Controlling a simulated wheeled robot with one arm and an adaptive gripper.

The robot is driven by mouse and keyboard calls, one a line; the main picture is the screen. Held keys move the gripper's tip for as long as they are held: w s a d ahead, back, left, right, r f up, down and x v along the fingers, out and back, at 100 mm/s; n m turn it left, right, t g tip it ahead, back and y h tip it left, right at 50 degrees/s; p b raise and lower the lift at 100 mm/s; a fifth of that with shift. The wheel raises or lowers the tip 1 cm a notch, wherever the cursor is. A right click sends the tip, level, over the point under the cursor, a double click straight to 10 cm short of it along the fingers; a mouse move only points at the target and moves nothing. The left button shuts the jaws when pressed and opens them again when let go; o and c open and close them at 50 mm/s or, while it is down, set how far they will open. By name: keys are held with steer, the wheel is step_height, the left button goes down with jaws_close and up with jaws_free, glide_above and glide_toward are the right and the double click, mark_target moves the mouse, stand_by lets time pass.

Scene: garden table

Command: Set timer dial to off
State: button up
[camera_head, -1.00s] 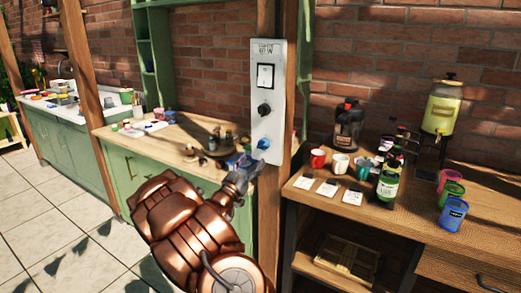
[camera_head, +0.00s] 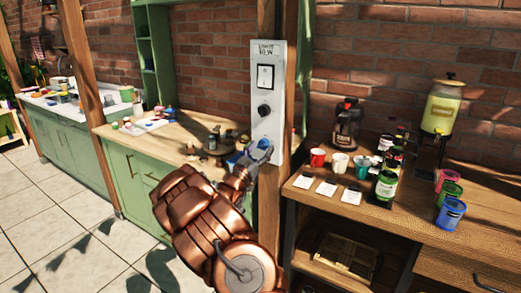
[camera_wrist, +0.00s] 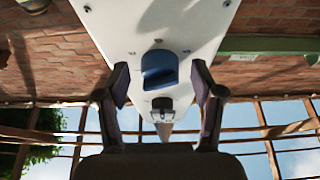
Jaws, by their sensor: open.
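A white control panel (camera_head: 268,75) is fixed to a wooden post. It carries a label, a rocker switch (camera_head: 265,77), a black knob (camera_head: 265,110) and a blue dial (camera_head: 263,144) at the bottom. I cannot read which is the timer dial. My gripper (camera_head: 257,154) is at the panel's lower end and partly covers the blue dial. In the wrist view, which looks upside down, the blue dial (camera_wrist: 160,69) sits between the open fingers of my gripper (camera_wrist: 161,78), with a gap each side. The black knob (camera_wrist: 162,104) lies beyond it. Contact is not visible.
A wooden counter (camera_head: 320,208) with cups, cards, bottles and a drink dispenser (camera_head: 440,105) stands to the right. A green cabinet with a wooden top (camera_head: 165,147) holding small items stands to the left. The tiled floor (camera_head: 60,220) is clear.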

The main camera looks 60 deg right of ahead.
steer(key=c, duration=1.1)
steer(key=shift+c, duration=0.2)
steer(key=shift+n+t, duration=0.4)
steer(key=shift+s+n+t, duration=0.15)
steer(key=shift+n+t, duration=0.25)
steer(key=shift+n, duration=0.4)
steer(key=n+t, duration=0.1)
steer(key=n, duration=0.2)
steer(key=n+t+y, duration=0.1)
steer(key=n, duration=0.2)
steer(key=shift+s+r+t+b, duration=0.1)
steer(key=shift+s+t+b, duration=0.1)
steer(key=shift+t+b, duration=0.15)
steer(key=n, duration=0.1)
steer(key=n+t+y, duration=0.1)
steer(key=n, duration=0.1)
steer(key=shift+r+n+t, duration=0.2)
steer(key=shift+n+t, duration=0.05)
steer(key=shift+n, duration=0.05)
steer(key=shift+s+n+t+y, duration=0.1)
steer(key=shift+n+t+y, duration=0.4)
steer(key=shift+n, duration=1.3)
